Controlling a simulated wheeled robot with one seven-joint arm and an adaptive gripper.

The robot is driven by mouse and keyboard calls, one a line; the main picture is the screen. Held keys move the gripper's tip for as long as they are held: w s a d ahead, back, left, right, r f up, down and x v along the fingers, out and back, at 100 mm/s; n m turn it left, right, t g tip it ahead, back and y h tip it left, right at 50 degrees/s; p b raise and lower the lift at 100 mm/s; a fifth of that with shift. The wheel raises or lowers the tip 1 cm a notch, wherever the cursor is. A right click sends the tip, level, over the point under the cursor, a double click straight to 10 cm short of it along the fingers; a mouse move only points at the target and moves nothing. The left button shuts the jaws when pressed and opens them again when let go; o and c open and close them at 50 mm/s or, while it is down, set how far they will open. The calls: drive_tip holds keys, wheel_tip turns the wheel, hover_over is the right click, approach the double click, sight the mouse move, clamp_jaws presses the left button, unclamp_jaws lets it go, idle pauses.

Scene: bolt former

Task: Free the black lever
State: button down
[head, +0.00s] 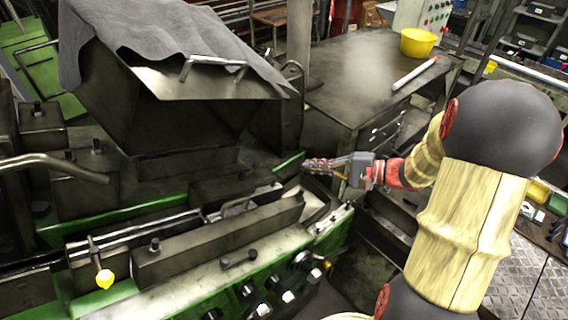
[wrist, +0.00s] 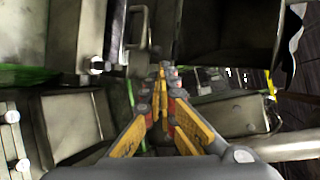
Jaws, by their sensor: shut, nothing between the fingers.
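My gripper (head: 308,163) is shut and empty, pointing left at the right end of the machine bed, below the hood. In the wrist view its yellow fingers (wrist: 161,75) meet at the tips in front of dark machine parts. I cannot pick out the black lever for certain. A dark curved bar (head: 298,72) stands beside the hood's right side, above my gripper and apart from it. A grey cloth (head: 165,35) drapes over the top of the hood (head: 190,110) and hides what lies under it.
A metal handle (head: 212,61) sits on the hood's sloping face. A bent steel bar (head: 50,165) juts in at left. Behind stands a workbench (head: 345,65) with a yellow bowl (head: 418,42) and a white rod (head: 414,73).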

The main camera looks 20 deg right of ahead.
sight(259, 163)
drive_tip(key=p+x, duration=0.2)
drive_tip(key=x, duration=1.1)
drive_tip(key=shift+w+a+f+p, duration=0.15)
drive_tip(key=shift+w+a+p, duration=0.1)
drive_tip(key=shift+p, duration=0.15)
drive_tip(key=shift+w+f+n+g+y+b, duration=0.1)
drive_tip(key=shift+w+n+g+y+b, duration=0.2)
drive_tip(key=shift+b, duration=0.35)
